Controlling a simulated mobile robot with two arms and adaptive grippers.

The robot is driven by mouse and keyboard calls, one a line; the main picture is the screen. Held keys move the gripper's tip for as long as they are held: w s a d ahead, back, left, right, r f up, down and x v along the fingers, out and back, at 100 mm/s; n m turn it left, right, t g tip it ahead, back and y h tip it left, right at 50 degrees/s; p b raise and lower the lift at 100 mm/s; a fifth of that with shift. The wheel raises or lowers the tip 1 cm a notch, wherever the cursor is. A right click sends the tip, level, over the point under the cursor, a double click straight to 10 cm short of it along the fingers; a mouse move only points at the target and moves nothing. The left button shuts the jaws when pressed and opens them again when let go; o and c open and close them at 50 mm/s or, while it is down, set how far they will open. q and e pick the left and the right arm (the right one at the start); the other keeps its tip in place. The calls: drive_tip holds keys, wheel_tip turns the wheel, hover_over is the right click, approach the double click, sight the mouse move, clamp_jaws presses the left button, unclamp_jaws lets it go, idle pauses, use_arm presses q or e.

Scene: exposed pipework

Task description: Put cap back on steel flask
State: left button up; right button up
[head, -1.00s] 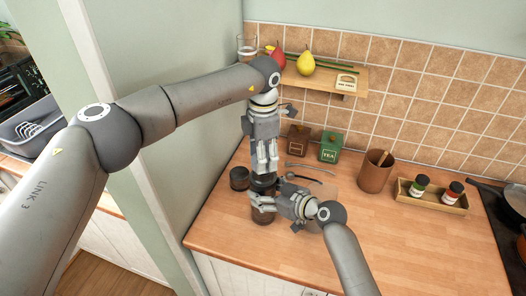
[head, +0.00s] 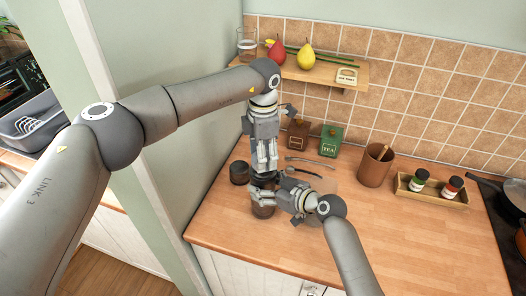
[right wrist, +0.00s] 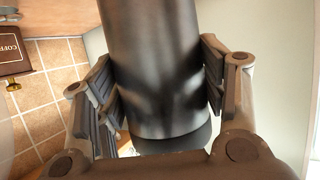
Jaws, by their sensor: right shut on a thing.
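The steel flask (right wrist: 155,70) fills the middle of the right wrist view as a dark grey metal cylinder. My right gripper (head: 272,190) is shut on its body, with a finger pad on each side. In the head view the flask's lower part (head: 263,211) shows dark below my right fingers. My left gripper (head: 264,167) points straight down just above the flask, its fingers close together. A dark round piece (head: 263,178) shows under the left fingertips; I cannot tell whether it is the cap or the flask's top, or whether the left fingers grip it.
A dark round jar (head: 239,173) stands left of the flask, near the wall. Behind are a brown coffee box (head: 298,134), a green tea tin (head: 330,142) and thin utensils (head: 305,168). A brown cup (head: 375,166) and a bottle tray (head: 432,198) stand right. The front right counter is clear.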

use_arm(q)
drive_tip(key=shift+f, duration=0.55)
idle(0.4)
use_arm(e)
clamp_jaws()
use_arm(q)
drive_tip(key=m, duration=1.8)
drive_tip(key=shift+m, duration=0.3)
drive_tip(key=m, duration=1)
drive_tip(key=shift+m, duration=0.3)
use_arm(e)
drive_tip(key=shift+d, duration=0.1)
use_arm(q)
drive_tip(key=o, duration=0.9)
drive_tip(key=shift+c, duration=0.2)
